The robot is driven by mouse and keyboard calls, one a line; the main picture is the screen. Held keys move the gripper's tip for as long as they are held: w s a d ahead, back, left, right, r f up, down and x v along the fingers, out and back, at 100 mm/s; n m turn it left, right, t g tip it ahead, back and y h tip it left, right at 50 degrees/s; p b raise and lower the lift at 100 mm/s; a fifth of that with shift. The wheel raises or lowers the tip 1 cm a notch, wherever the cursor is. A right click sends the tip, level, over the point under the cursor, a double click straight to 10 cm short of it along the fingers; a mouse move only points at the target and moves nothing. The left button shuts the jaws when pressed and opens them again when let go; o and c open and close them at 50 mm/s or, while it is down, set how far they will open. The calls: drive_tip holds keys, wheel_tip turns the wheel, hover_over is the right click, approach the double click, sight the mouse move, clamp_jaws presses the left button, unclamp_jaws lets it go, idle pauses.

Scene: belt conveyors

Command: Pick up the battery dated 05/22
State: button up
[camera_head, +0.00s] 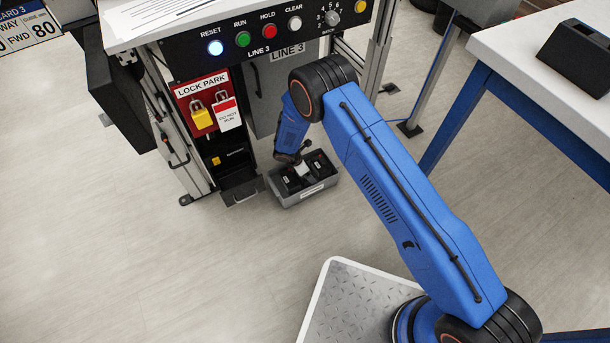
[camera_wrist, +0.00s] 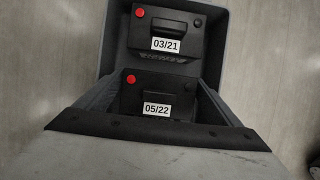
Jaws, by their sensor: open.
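The battery labelled 05/22 (camera_wrist: 155,98) is black with a red terminal and a black handle. It stands in a grey bin (camera_head: 305,197) on the floor, in the lower half of the bin in the wrist view. A second black battery labelled 03/21 (camera_wrist: 165,35) stands in the same bin, above it in that view. My gripper (camera_head: 302,168) is open and at the bin, over the batteries. In the wrist view a pale grey part with a black edge, likely mine, covers the near side of the bin and the lower part of the 05/22 battery.
A control cabinet (camera_head: 258,55) with coloured buttons stands behind the bin, with a red lock board (camera_head: 208,100) at its left. A white-topped table (camera_head: 530,65) on blue legs stands at the right.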

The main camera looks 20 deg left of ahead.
drive_tip(key=shift+w+d+f, duration=0.1)
drive_tip(key=shift+w+f, duration=0.1)
drive_tip(key=shift+f, duration=0.35)
drive_tip(key=shift+c, duration=0.4)
drive_tip(key=shift+r, duration=0.1)
drive_tip(key=c, duration=1.7)
drive_tip(key=shift+c, duration=0.2)
drive_tip(key=shift+r, duration=0.1)
